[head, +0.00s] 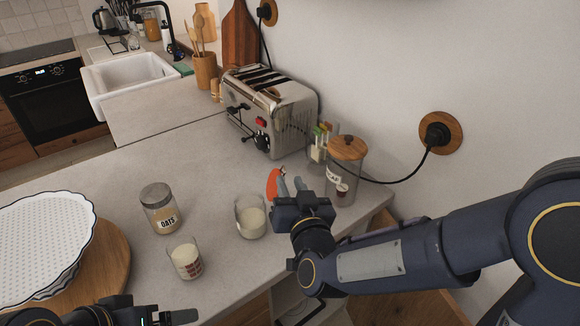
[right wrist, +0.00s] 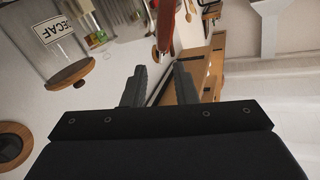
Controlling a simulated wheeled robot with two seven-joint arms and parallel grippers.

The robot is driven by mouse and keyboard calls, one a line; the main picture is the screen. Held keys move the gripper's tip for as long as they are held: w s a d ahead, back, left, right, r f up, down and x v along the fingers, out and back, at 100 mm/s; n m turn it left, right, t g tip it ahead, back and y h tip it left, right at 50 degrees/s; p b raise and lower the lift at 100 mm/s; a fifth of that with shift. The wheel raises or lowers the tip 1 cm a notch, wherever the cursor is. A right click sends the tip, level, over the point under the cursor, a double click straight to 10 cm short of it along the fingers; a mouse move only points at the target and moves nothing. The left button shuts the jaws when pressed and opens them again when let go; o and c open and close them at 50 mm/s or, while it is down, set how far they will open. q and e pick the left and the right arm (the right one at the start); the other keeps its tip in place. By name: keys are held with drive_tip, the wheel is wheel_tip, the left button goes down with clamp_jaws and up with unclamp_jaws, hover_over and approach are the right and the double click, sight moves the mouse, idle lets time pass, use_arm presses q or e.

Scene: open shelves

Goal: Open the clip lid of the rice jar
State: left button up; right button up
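No jar shows a readable rice label. A clear glass jar (head: 250,217) with pale contents stands on the counter in the head view, just left of my right gripper; I cannot tell if it is the rice jar. A red-orange flat piece (head: 272,183) stands behind it, close to the right fingertips; what it belongs to is unclear. My right gripper (head: 287,187) has its fingers apart. In the right wrist view the gap (right wrist: 159,82) looks empty, with a red piece (right wrist: 166,22) beyond it. My left gripper (head: 165,317) is only partly visible at the bottom edge.
An oats jar (head: 159,210) and a glass with a printed mark (head: 186,260) stand to the left. A wooden-lidded decaf jar (head: 343,172) stands right behind my right gripper. A toaster (head: 270,105) is at the back.

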drive_tip(key=p+x, duration=0.2)
drive_tip(key=x, duration=0.6)
drive_tip(key=shift+s, duration=0.1)
drive_tip(key=shift+c, duration=0.5)
clamp_jaws()
